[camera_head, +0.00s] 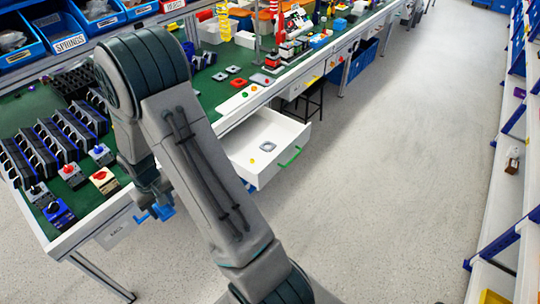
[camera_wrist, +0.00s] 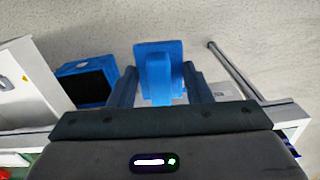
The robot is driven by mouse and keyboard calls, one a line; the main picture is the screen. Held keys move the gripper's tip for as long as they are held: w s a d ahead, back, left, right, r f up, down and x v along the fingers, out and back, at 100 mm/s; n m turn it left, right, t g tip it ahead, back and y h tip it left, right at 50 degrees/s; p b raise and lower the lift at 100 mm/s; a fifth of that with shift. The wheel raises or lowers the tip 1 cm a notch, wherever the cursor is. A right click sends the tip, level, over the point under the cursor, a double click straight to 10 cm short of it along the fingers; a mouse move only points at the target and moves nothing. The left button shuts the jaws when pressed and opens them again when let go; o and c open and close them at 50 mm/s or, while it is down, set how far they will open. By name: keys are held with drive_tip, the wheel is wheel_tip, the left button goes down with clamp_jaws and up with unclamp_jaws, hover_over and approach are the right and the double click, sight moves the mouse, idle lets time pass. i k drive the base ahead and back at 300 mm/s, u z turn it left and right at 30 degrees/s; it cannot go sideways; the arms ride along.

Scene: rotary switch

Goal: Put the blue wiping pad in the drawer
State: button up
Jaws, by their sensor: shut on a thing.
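The blue wiping pad (camera_wrist: 158,62) is between the two fingers of my gripper (camera_wrist: 160,86) in the wrist view, and the gripper is shut on it. In the head view a little blue of the pad (camera_head: 162,212) shows below my gripper (camera_head: 150,205), beside the front edge of the workbench; my arm hides much of it. The white drawer (camera_head: 245,170) is pulled open under the bench, to the right of my gripper, with a green handle (camera_head: 289,157). It holds a grey square piece (camera_head: 268,146) and small yellow and red parts.
Several switch boxes, such as a blue one (camera_head: 59,214), stand near the bench's front edge. A blue crate (camera_wrist: 88,82) shows in the wrist view. Open grey floor (camera_head: 390,180) lies right of the bench.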

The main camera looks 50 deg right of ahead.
sight(252, 154)
drive_tip(key=k, duration=0.6)
drive_tip(key=z, duration=0.8)
drive_tip(key=i, duration=0.6)
drive_tip(key=z, duration=0.5)
drive_tip(key=i, duration=1.25)
drive_tip(key=u, duration=0.7)
